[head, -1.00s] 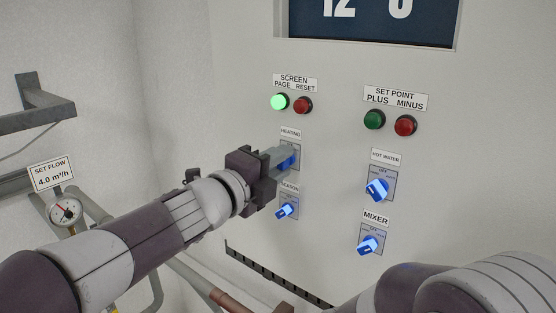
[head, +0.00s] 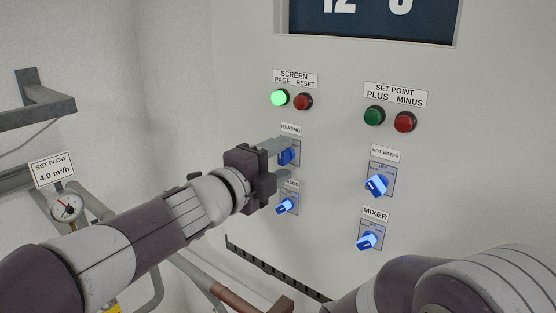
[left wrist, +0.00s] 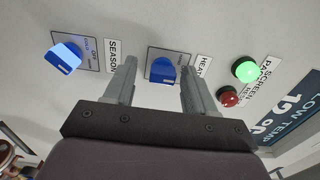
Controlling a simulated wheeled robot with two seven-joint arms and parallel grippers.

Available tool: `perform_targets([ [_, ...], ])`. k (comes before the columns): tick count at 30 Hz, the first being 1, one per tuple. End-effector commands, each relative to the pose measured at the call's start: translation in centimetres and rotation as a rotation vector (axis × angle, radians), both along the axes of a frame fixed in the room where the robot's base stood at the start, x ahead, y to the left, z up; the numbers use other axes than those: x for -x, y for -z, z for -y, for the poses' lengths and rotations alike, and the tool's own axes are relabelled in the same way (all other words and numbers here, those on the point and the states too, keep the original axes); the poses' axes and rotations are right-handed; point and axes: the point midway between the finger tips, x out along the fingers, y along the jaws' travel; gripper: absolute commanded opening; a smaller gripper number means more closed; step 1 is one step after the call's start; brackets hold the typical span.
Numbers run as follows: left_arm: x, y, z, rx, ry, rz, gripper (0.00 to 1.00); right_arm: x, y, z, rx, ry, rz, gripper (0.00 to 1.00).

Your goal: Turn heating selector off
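The heating selector is a blue knob (head: 287,157) on a grey plate below the HEATING label (head: 290,130). In the left wrist view the knob (left wrist: 163,70) is between the two fingers, with a gap on each side. My left gripper (head: 281,163) is open, its fingers above and below the knob in the head view; it also shows in the left wrist view (left wrist: 158,85). The gripper partly hides the plate, and the knob's exact setting cannot be read. My right arm shows at the lower right, but its gripper is out of view.
The season selector (head: 286,206) is close below my left gripper. The hot water selector (head: 377,185) and mixer selector (head: 368,240) are to the right. A lit green button (head: 279,97) and red button (head: 303,101) are above. A flow gauge (head: 66,207) is at left.

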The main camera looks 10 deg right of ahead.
Motion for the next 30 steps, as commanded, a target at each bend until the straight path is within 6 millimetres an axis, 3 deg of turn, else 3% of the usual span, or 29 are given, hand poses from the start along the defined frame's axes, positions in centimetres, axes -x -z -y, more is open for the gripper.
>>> perform_targets([
  [8,0.3,-0.1,-0.4,0.003,-0.001,0.003,0.55,0.0,0.3,0.0,0.0,0.0,0.0,0.43],
  [11,1.2,0.1,-1.6,0.003,-0.002,0.005,0.55,0.0,1.1,0.0,0.0,0.0,0.0,0.43],
  [21,6.4,0.1,-8.3,0.002,-0.004,0.005,0.55,0.0,3.5,0.0,0.0,0.0,0.0,0.43],
  [30,7.9,-0.1,-10.1,0.001,0.0,0.001,0.55,0.0,3.7,0.0,0.0,0.0,0.0,0.43],
])
